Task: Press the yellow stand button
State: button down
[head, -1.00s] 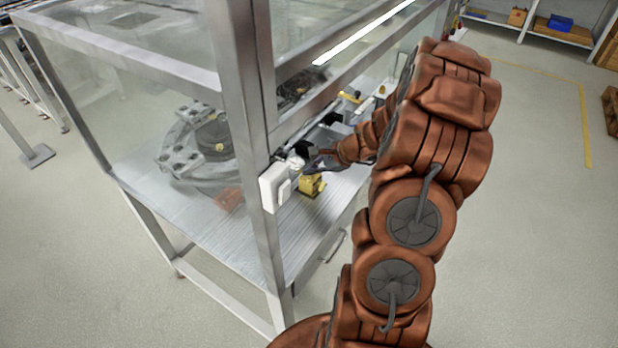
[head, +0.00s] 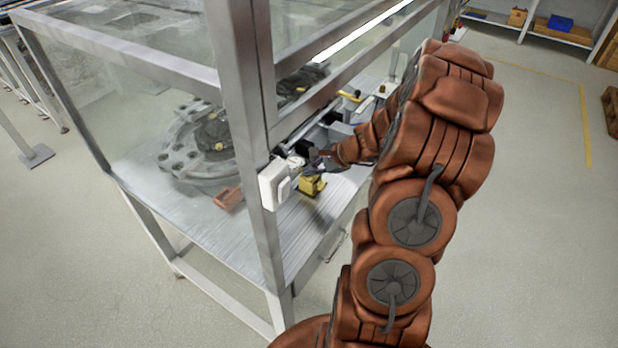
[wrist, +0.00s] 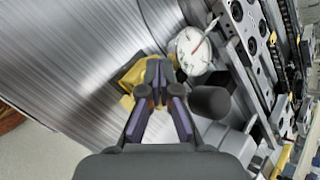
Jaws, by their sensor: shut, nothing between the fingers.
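The yellow stand (head: 311,186) sits on the metal bench top, just inside the front of the glazed enclosure. It also shows in the wrist view (wrist: 128,78), partly hidden behind my fingers. I cannot make out its button. My gripper (head: 322,168) is at the yellow stand, with its fingertips over it. In the wrist view my gripper (wrist: 157,64) is shut and empty, its fingertips overlapping the right part of the stand. I cannot tell whether they touch it.
A white box (head: 275,185) is fixed to the enclosure's front post, left of my gripper. A round white dial (wrist: 193,50) stands beside the fingertips. A grey ring-shaped track (head: 180,165) lies behind the glass. Bare bench top (wrist: 80,60) is left of the stand.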

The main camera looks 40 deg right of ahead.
aim_at(311, 177)
jog(key=shift+f, duration=0.35)
dwell(0.7)
jog(key=shift+r, duration=0.8)
jog(key=shift+r+p, duration=0.1)
jog(key=shift+p, duration=0.25)
jog(key=shift+r+p, duration=1.6)
jog(key=shift+r, duration=0.8)
